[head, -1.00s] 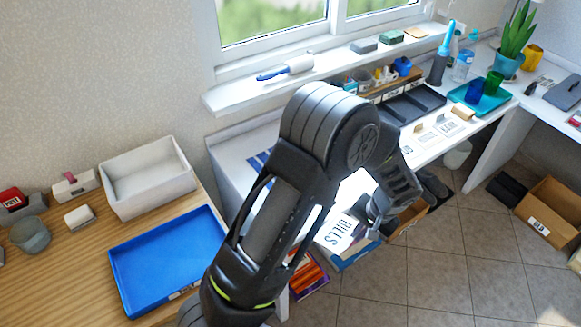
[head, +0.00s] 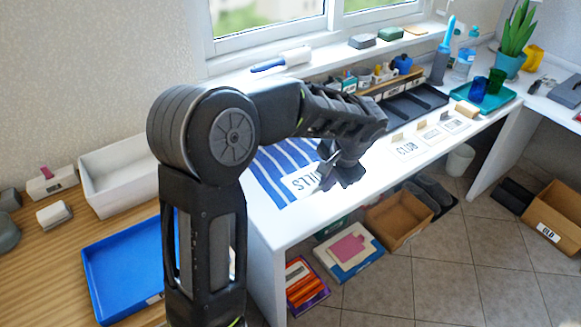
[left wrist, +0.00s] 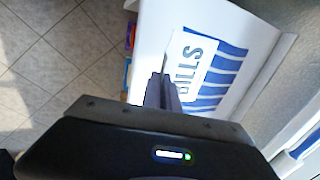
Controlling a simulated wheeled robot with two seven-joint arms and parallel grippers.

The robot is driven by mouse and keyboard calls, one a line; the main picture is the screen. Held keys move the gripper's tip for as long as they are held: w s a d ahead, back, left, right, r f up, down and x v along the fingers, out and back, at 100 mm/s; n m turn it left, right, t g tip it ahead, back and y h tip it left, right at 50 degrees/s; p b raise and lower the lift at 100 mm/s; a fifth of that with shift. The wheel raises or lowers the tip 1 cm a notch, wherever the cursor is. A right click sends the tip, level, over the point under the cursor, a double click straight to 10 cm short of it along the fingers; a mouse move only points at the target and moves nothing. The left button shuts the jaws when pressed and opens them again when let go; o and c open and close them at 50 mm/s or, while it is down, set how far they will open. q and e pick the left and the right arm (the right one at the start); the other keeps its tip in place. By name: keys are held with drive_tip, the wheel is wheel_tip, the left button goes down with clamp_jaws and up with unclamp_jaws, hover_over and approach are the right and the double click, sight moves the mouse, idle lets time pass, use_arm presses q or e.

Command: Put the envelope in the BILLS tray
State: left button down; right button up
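A flat white piece lettered BILLS, which looks like the envelope (head: 303,183), is at my left gripper (head: 338,178). It also shows in the left wrist view (left wrist: 197,68), with its edge between the fingers (left wrist: 163,88), which look shut on it. It is over the blue-striped mat (head: 268,170) on the white desk; I cannot tell whether it touches. Black trays (head: 432,98) stand at the back of the desk. A blue tray (head: 120,262) lies on the wooden table, partly behind my arm. I cannot read any tray's label as BILLS. My right gripper is not in view.
Flat lettered cards, one reading CLUB (head: 406,150), lie along the desk's front. A teal tray (head: 500,98) holds two cups. A white bin (head: 112,180) stands on the wooden table. Open boxes (head: 398,222) and books (head: 346,250) are on the floor below the desk edge.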

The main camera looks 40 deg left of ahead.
use_arm(q)
hover_over(321, 215)
drive_tip(key=d, duration=0.1)
drive_tip(key=shift+s+f, duration=0.2)
drive_tip(key=shift+f, duration=2.95)
drive_tip(key=shift+f, duration=1.9)
drive_tip(key=shift+f, duration=0.1)
drive_tip(key=c, duration=1.6)
unclamp_jaws()
